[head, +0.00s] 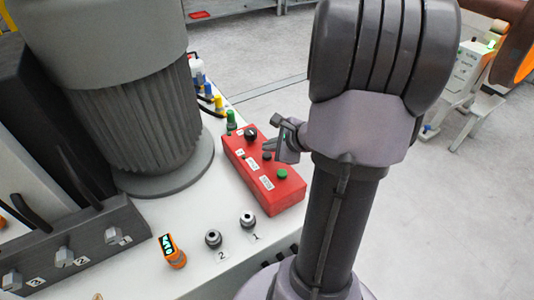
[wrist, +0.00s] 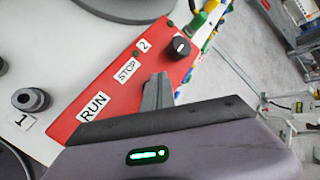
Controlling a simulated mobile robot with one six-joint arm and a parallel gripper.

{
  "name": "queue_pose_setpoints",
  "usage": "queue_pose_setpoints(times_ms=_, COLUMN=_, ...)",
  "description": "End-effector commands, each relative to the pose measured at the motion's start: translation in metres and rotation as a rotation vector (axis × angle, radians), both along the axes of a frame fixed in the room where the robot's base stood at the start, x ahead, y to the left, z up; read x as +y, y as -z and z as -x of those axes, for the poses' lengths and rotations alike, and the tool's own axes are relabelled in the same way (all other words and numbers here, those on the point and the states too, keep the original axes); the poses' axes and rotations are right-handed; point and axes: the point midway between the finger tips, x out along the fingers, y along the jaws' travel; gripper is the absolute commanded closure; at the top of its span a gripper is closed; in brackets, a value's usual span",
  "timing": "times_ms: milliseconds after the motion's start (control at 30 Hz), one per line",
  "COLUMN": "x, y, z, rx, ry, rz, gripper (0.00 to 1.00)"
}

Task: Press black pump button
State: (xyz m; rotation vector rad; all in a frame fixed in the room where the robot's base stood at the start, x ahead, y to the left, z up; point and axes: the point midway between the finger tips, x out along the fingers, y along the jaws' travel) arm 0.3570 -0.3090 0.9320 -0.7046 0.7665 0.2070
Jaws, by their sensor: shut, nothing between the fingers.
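A red control box (head: 236,158) stands on the white table top; it also fills the middle of the wrist view (wrist: 112,77). In the head view a small black button (head: 267,156) sits on its top between a black knob (head: 250,133) and a green button (head: 282,174). The knob shows in the wrist view (wrist: 180,47), beyond my fingertips. My gripper (head: 268,146) is shut and empty over the box, its fingertips close to the black button. In the wrist view my gripper (wrist: 159,80) hides the black button; I cannot tell whether they touch.
A large grey motor (head: 135,120) stands left of the box. Two round black-and-silver knobs (head: 230,229) and an orange device with a display (head: 172,251) are on the near table top. Coloured connectors (head: 218,105) line the far edge.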

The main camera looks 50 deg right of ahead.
Motion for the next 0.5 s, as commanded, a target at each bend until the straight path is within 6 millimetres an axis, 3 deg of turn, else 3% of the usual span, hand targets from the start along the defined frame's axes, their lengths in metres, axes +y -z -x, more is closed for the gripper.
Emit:
queue_pose_setpoints(times_ms=167, x=0.0, y=-0.008, z=0.0, rx=0.0, ry=0.0, rz=0.0, gripper=1.0)
queue_pose_setpoints(times_ms=500, x=0.0, y=-0.043, z=0.0, rx=-0.001, ry=0.001, rz=0.001, gripper=1.0)
